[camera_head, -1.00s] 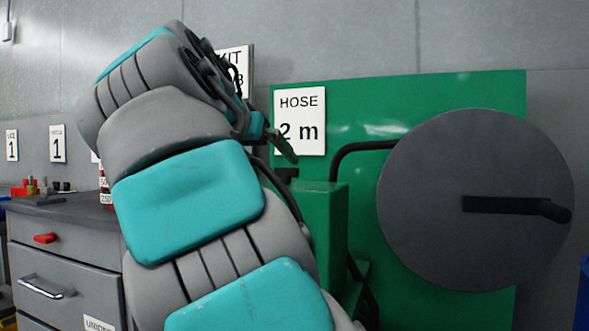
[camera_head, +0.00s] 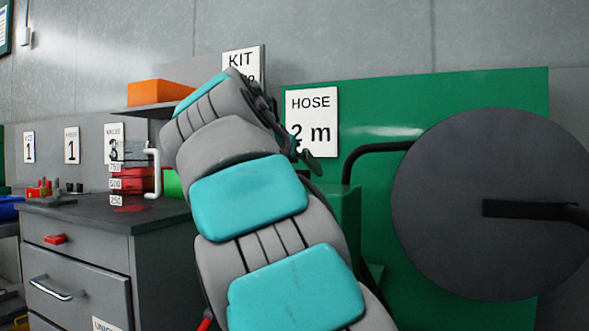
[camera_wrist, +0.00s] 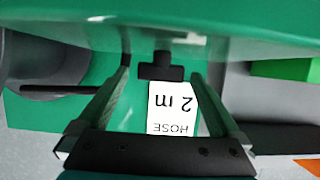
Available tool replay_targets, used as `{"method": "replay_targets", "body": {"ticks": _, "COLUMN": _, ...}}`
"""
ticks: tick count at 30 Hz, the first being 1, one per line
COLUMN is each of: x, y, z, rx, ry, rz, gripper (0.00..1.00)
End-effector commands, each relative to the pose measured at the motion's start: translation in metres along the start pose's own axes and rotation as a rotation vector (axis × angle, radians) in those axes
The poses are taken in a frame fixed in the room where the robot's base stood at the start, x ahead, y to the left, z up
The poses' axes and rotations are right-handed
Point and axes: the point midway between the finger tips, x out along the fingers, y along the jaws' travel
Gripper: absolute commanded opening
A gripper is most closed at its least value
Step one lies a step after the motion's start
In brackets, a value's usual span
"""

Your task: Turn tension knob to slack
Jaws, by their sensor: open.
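A black T-shaped part (camera_wrist: 162,68), which may be the tension knob, shows in the wrist view against green metal. My gripper (camera_wrist: 161,75) is open, with one finger on each side of this part. I cannot tell whether the fingers touch it. No slack marking is readable. In the head view my gripper (camera_head: 308,158) is mostly hidden behind my arm, with a dark finger in front of the green panel (camera_head: 375,105), just below the HOSE 2 m sign (camera_head: 311,121). The knob cannot be made out there.
A large dark disc (camera_head: 470,225) with a black crank handle (camera_head: 530,210) stands at the right. A grey drawer cabinet (camera_head: 85,255) stands at the left, with red bins (camera_head: 133,180) on top. An orange bin (camera_head: 160,92) sits on a shelf above.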

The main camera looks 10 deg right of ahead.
Motion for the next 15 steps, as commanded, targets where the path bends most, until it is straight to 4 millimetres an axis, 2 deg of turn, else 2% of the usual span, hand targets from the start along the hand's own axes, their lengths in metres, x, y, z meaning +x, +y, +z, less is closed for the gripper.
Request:
{"method": "replay_targets", "body": {"ticks": 4, "x": -0.0006, "y": -0.0001, "z": -0.0003, "rx": 0.000, "ry": 0.001, "rz": 0.000, "gripper": 0.98}}
{"method": "replay_targets", "body": {"ticks": 15, "x": -0.0008, "y": -0.0002, "z": -0.0003, "rx": 0.000, "ry": 0.001, "rz": -0.001, "gripper": 0.56}}
